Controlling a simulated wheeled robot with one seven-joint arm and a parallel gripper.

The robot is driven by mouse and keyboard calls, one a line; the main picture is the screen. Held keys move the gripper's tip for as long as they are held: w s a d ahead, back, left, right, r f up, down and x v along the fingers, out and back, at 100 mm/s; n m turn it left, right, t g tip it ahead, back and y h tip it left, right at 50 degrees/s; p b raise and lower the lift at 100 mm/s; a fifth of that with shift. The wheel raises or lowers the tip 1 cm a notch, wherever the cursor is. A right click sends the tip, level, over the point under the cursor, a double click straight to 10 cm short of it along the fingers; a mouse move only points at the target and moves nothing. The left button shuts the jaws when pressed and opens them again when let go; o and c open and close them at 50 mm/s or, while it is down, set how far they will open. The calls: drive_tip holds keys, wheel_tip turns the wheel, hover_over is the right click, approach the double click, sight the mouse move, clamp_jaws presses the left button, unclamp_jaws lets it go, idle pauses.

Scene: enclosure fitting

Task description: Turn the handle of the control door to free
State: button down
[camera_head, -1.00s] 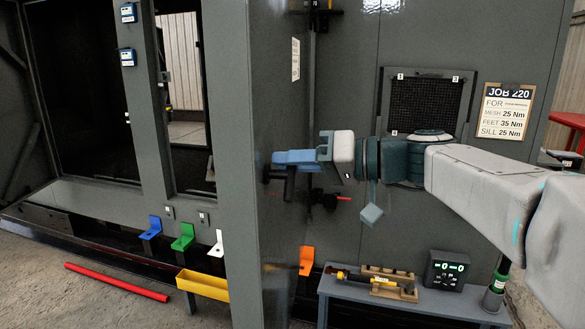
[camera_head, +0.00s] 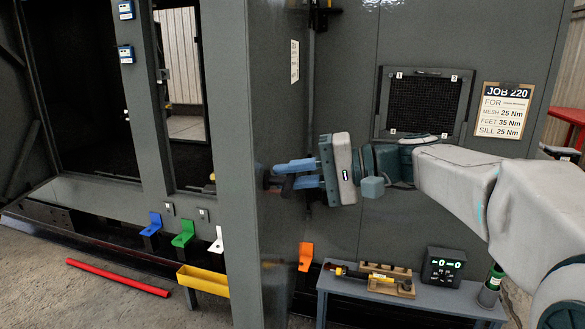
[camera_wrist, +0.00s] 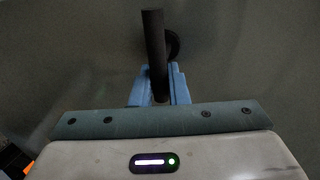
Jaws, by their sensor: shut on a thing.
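The control door (camera_head: 283,120) is the grey panel that stands edge-on left of my arm in the head view. Its black handle (camera_wrist: 154,45) shows in the wrist view as a bar with a round base behind it at the right, against the grey door face. My gripper (camera_wrist: 158,88) has its blue fingers on both sides of the bar's lower end and is shut on it. In the head view my gripper (camera_head: 285,174) reaches left to the door, and the handle there is a small dark shape, mostly hidden by the fingers.
A mesh-covered opening (camera_head: 425,103) and a job sheet (camera_head: 506,110) are on the wall behind my arm. A low bench (camera_head: 450,299) below carries a tool and a meter (camera_head: 443,268). Coloured brackets and a yellow tray (camera_head: 203,282) stand left. A red bar (camera_head: 117,279) lies on the floor.

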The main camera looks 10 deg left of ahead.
drive_tip(key=shift+m, duration=0.3)
idle(0.4)
drive_tip(key=c, duration=1.5)
unclamp_jaws()
drive_tip(key=shift+d, duration=0.1)
drive_tip(key=d+r, duration=0.1)
drive_tip(key=d, duration=0.8)
drive_tip(key=w+d+r+b, duration=0.1)
drive_tip(key=d, duration=0.3)
drive_tip(key=shift+d+r, duration=0.2)
drive_tip(key=shift+r, duration=0.1)
drive_tip(key=s+d+f+t+h, duration=0.1)
drive_tip(key=s+d+f+h, duration=0.3)
drive_tip(key=f, duration=0.6)
drive_tip(key=s+d+f+t+h, duration=0.1)
drive_tip(key=s+d+f+h, duration=0.3)
drive_tip(key=f, duration=0.6)
drive_tip(key=s+d+f+t+h, duration=0.1)
drive_tip(key=s+d+f+h, duration=0.4)
drive_tip(key=f, duration=0.5)
drive_tip(key=shift+s+f+m+t+h, duration=0.1)
drive_tip(key=shift+s+m+t+h, duration=0.25)
drive_tip(key=shift+s+h, duration=1.25)
